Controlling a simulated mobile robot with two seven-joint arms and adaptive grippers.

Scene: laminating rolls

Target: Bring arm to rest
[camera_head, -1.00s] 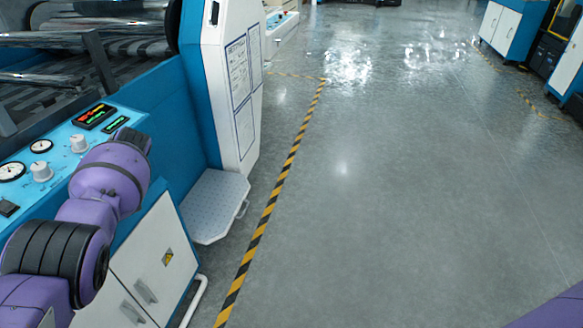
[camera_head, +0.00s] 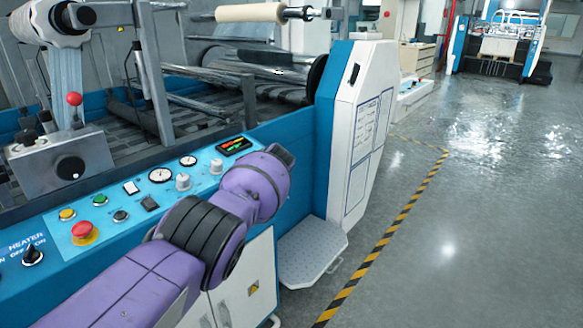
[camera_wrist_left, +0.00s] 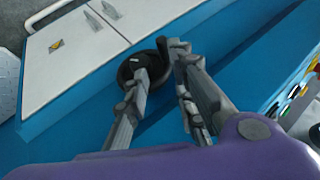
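My purple left arm (camera_head: 205,235) comes in from the bottom left of the head view, in front of the machine's control panel. Its gripper is hidden there. I see nothing clearly held. My right arm and gripper are in neither current view.
The blue control panel (camera_head: 125,188) carries gauges, knobs and a red emergency button (camera_head: 83,231). White cabinet doors (camera_head: 235,290) are below it. A metal step (camera_head: 312,252) juts out beside the machine. Open grey floor (camera_head: 480,220) lies right of the yellow-black stripe (camera_head: 395,227).

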